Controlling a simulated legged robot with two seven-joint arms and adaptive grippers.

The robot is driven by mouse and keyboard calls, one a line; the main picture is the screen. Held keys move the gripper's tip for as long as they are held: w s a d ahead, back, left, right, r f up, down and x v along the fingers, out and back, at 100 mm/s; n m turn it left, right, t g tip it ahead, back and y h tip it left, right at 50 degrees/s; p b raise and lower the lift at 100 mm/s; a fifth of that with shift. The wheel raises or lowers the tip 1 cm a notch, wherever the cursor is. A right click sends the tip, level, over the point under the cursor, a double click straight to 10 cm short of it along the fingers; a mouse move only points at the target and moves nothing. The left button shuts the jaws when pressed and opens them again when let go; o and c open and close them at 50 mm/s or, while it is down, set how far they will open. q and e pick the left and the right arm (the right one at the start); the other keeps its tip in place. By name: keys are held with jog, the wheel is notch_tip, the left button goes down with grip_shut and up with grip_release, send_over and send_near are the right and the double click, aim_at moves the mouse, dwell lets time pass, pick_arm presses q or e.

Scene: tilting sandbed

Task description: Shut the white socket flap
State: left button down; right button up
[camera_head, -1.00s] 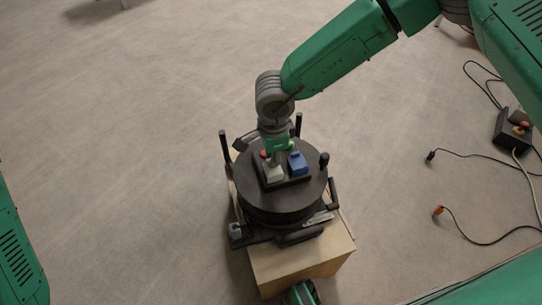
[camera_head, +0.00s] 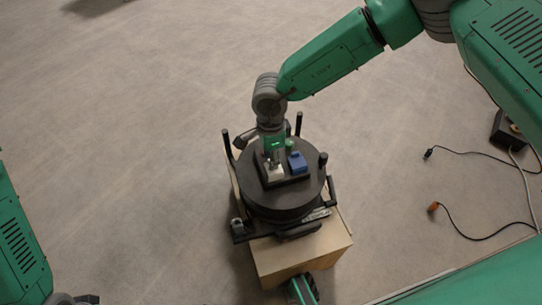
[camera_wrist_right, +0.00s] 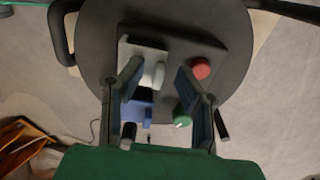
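The white socket (camera_head: 275,174) with its flap sits on a dark plate on the round black sandbed (camera_head: 258,203). It also shows in the right wrist view (camera_wrist_right: 146,54), with a rounded pale part at its lower right; I cannot tell the flap's angle. My right gripper (camera_head: 272,162) points down at the white socket. In the right wrist view my right gripper (camera_wrist_right: 158,75) has its fingers spread, with the left finger overlapping the white socket's edge; contact is unclear. A green and black part at the bottom edge, likely my left gripper (camera_head: 303,291), is cut off.
A blue socket (camera_head: 298,162), a green knob (camera_head: 289,146) and a red button (camera_wrist_right: 201,68) are close to the white socket. Black posts and handles surround the sandbed, which stands on a wooden box (camera_head: 302,254). Cables (camera_head: 465,231) lie on the floor at right.

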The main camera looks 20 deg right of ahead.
notch_tip(320, 180, up, 12)
dwell(0.6)
jog(key=shift+w, duration=0.1)
jog(key=shift+f, duration=0.1)
jog(key=s+d+f+n+t+h+p, duration=0.1)
jog(key=s+d+f+n, duration=0.1)
jog(key=s+d+f+n+t+h+p, duration=0.1)
jog(key=s+d+f+n+p, duration=0.1)
jog(key=d+f, duration=0.1)
jog(key=shift+s+h, duration=0.1)
jog(key=shift+h, duration=0.2)
jog(key=s+d+n+y+p, duration=0.1)
jog(key=s+d+n+p, duration=0.1)
jog(key=s, duration=0.6)
jog(key=s+d+n+p, duration=0.3)
jog(key=s+d+n, duration=0.1)
jog(key=s+n, duration=0.3)
jog(key=s+d+n+g+y+p, duration=0.1)
jog(key=s+d+n+p, duration=0.2)
jog(key=s, duration=0.6)
jog(key=shift+s+r+n+y, duration=0.15)
jog(key=shift+s+n+y, duration=0.15)
jog(key=shift+n, duration=0.9)
